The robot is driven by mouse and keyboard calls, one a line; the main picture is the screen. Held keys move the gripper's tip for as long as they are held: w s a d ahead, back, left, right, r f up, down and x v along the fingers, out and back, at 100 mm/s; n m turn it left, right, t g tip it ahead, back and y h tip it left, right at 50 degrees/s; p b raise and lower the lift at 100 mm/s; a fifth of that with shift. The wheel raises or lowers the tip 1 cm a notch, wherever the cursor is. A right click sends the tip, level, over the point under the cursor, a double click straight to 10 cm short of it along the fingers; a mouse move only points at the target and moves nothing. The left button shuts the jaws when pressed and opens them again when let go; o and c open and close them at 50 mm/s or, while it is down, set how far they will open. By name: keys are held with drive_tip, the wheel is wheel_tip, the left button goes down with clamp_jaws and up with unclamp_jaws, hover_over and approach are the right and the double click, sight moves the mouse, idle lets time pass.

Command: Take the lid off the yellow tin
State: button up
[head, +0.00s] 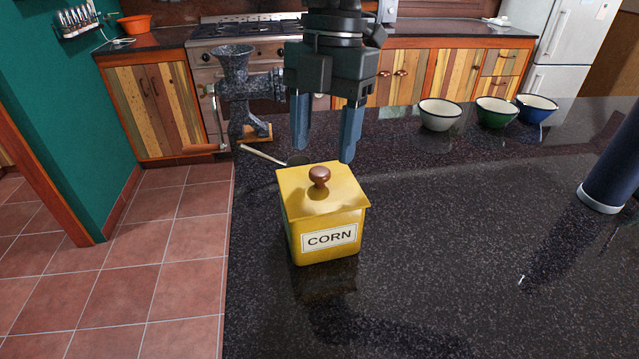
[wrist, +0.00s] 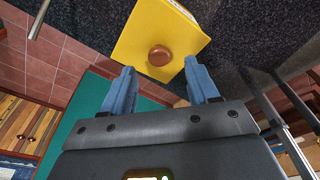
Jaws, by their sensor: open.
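The yellow tin (head: 324,240) marked CORN stands upright near the left edge of the dark speckled counter. Its yellow lid (head: 341,189) sits on top, with a round brown knob (head: 320,176) in the middle. My gripper (head: 325,148) points down with its two blue fingers apart and empty, above and a little behind the lid in the head view. In the wrist view the lid (wrist: 140,38) and knob (wrist: 159,55) show beyond the open fingertips (wrist: 160,66). The gripper does not appear to touch the knob.
A dark grinder (head: 236,90) stands at the counter's left edge behind the tin. White (head: 438,115), green (head: 496,112) and blue (head: 536,107) bowls stand at the back right.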

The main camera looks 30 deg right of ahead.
sight(319, 171)
drive_tip(key=shift+s+a+f+p, duration=0.1)
drive_tip(key=shift+a+f+p, duration=0.05)
drive_tip(key=shift+f, duration=0.85)
drive_tip(key=shift+a+f+p, duration=0.15)
drive_tip(key=shift+f, duration=0.8)
drive_tip(key=shift+c, duration=0.2)
drive_tip(key=c, duration=1)
